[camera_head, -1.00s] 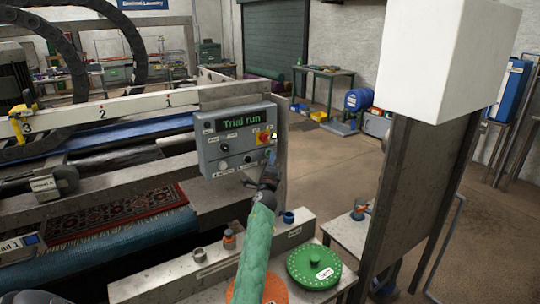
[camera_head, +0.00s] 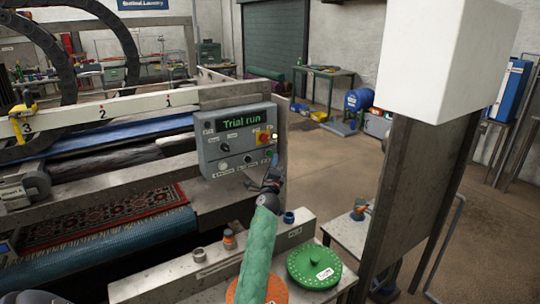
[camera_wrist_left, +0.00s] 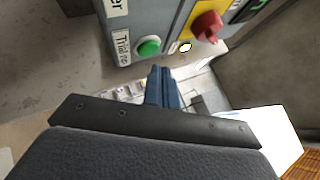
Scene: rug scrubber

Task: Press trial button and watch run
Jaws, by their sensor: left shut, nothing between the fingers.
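The grey control box (camera_head: 212,153) stands on the machine frame, and its display (camera_head: 241,120) reads "Trial run". In the left wrist view, a green button (camera_wrist_left: 149,47) sits beside a label starting "Trial". A red knob on a yellow plate (camera_wrist_left: 207,26) and a bright lamp (camera_wrist_left: 185,48) are near it. My left gripper (camera_head: 271,160) is at the box's lower right corner. Its blue fingers (camera_wrist_left: 162,86) are shut and empty, apart from the green button. The patterned red rug (camera_head: 118,214) lies on the machine's blue bed. My right gripper is out of view.
A green perforated disc (camera_head: 314,266) and an orange disc lie on the front ledge, with small fittings (camera_head: 229,239) nearby. A post with a white box (camera_head: 447,55) stands at right. The floor behind is mostly clear.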

